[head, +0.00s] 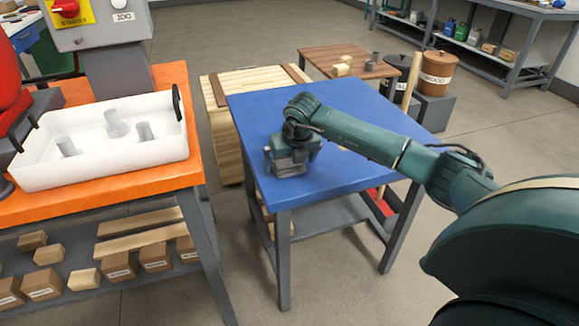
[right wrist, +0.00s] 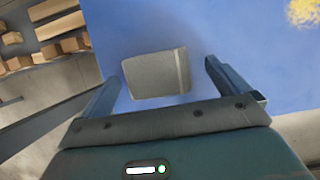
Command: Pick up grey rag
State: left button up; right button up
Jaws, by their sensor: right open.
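The grey rag (right wrist: 157,75) is a flat, folded-looking square with a paler stripe near its right edge. It lies on the blue tabletop (head: 350,100), near the table's left front part. My right gripper (right wrist: 163,72) is open above it, with one finger on each side of the rag in the right wrist view and gaps between. In the head view my right gripper (head: 288,162) points down over the rag and largely covers it. Whether the fingertips touch the tabletop I cannot tell. My left gripper is not in view.
A yellow thing (right wrist: 303,12) lies on the blue table, mostly hidden by my arm in the head view. An orange bench (head: 170,82) with a white tray (head: 110,168) stands left, across a gap. A wooden crate (head: 228,145) stands behind. The tabletop's back is clear.

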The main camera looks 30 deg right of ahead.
aim_at(290, 162)
jog(key=shift+f, duration=0.15)
jog(key=c, duration=1)
notch_tip(290, 162, up, 10)
jog(key=shift+r+p, duration=0.1)
jog(key=shift+p, duration=0.5)
